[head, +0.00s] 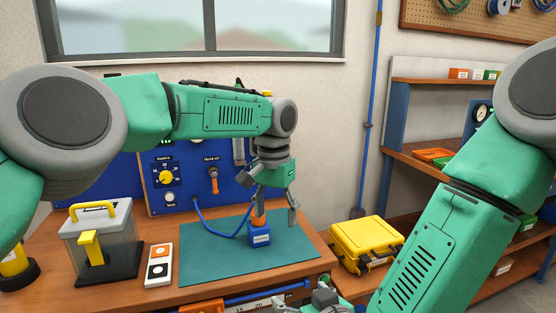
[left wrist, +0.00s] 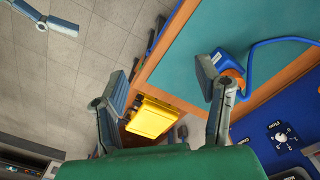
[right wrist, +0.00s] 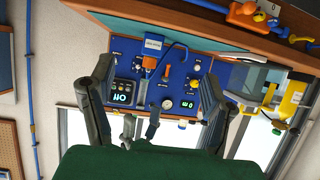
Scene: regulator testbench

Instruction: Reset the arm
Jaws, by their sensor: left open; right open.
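My left gripper (head: 275,208) hangs over the teal mat (head: 215,262) on the workbench, pointing down. It is open, with nothing seen between its fingers. In the left wrist view, my left gripper (left wrist: 165,80) has its fingers wide apart. A blue fitting with an orange neck and blue hose (head: 259,236) stands on the mat, close to the left finger in the head view; it also shows in the left wrist view (left wrist: 228,62). My right gripper (head: 325,297) is low at the bench's front edge, partly cut off. In the right wrist view, my right gripper (right wrist: 156,78) is open and empty.
A blue panel (head: 188,190) with a yellow knob and gauges stands behind the mat. A clear bin with yellow handle (head: 100,235) and a two-button box (head: 158,265) are at the left. A yellow case (head: 365,240) is right of the bench. Shelves (head: 420,150) stand at the right.

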